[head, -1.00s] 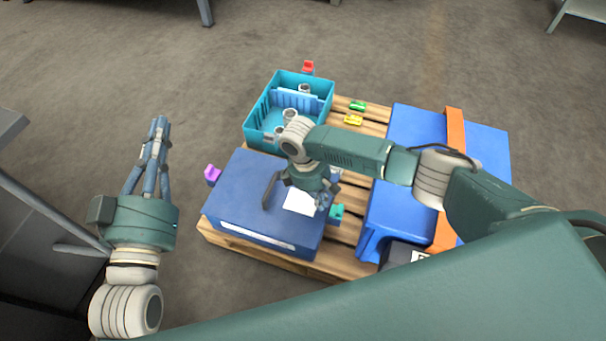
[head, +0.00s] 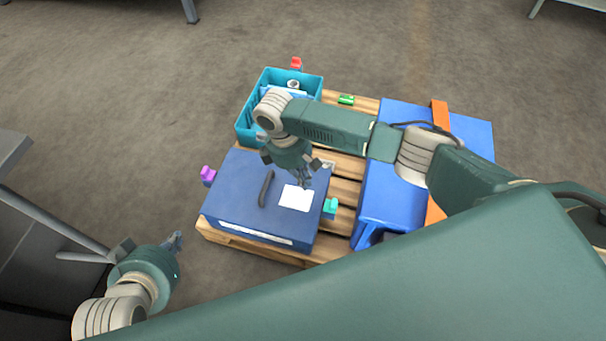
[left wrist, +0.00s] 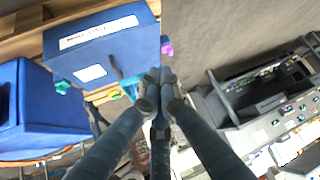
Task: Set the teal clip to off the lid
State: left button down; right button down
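The teal clip (head: 330,207) sits at the right edge of the dark blue lidded box (head: 235,205); it also shows in the left wrist view (left wrist: 62,87). The lid carries a dark handle (head: 266,188) and a white sheet (head: 296,198). My right gripper (head: 302,180) is over the lid near the sheet, up and left of the teal clip, with fingers spread and nothing visible between them. My left gripper (head: 175,241) is left of the pallet, away from the box. In the left wrist view its fingertips (left wrist: 160,85) come together, with nothing seen held.
A purple clip (head: 208,175) is at the box's left edge. A teal crate (head: 246,125) with a red clip (head: 296,63) stands behind. A green clip (head: 346,99) lies on the pallet (head: 342,190). A blue case (head: 385,195) with an orange strap stands right.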

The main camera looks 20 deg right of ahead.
pick_arm(q)
jog(key=shift+s+a+f+g, duration=0.25)
jog(key=shift+s+f, duration=0.1)
jog(key=shift+s, duration=0.25)
jog(key=shift+s+a+f+g, duration=0.15)
jog(key=shift+s+f+g, duration=0.15)
jog(key=shift+s, duration=0.25)
pick_arm(e)
jog(key=shift+w+a+r, duration=0.1)
jog(key=shift+a+r, duration=0.05)
jog(key=shift+r, duration=0.45)
